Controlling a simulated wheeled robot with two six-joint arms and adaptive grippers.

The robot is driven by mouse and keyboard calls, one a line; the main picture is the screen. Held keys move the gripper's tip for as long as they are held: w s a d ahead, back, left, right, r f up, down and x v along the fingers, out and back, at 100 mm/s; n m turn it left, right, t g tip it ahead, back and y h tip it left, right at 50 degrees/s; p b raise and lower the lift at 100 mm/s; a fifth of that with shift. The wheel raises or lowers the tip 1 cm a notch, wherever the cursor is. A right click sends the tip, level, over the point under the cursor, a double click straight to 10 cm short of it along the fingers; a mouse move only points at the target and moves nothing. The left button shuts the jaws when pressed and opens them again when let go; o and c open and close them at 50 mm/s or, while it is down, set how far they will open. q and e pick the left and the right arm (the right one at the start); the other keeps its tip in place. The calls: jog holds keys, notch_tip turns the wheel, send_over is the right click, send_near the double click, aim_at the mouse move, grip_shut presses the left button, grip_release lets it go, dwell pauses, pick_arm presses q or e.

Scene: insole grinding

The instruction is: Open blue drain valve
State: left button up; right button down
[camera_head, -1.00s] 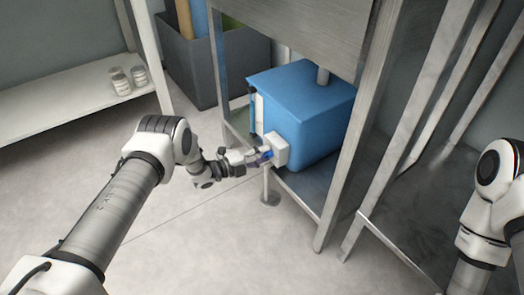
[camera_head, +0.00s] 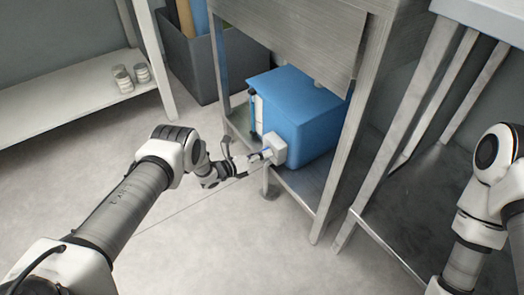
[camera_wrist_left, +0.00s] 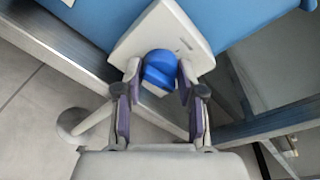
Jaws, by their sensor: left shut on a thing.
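The blue drain valve (camera_wrist_left: 160,70) is a round blue knob on a light grey plate (camera_wrist_left: 187,33) at the front of a blue tank (camera_head: 300,115). In the head view the plate shows as a small grey box (camera_head: 276,147) low on the tank's front. My left gripper (camera_wrist_left: 157,82) has a finger on each side of the knob and is shut on it. In the head view my left gripper (camera_head: 262,156) reaches the box from the left, and it hides the knob. My right arm is at the right edge, and its gripper is out of view.
The tank stands on the lower shelf (camera_head: 307,182) of a metal table, with table legs (camera_head: 345,165) to its right. A dark bin (camera_head: 192,65) stands behind left. A white shelf (camera_head: 60,95) holds small jars (camera_head: 123,78). The floor at left is clear.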

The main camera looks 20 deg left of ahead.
pick_arm(q)
jog(key=shift+d+m+p, duration=0.1)
jog(key=shift+m+p, duration=0.3)
jog(key=shift+m, duration=0.4)
jog(key=o, duration=1.1)
jog(key=v, duration=1.2)
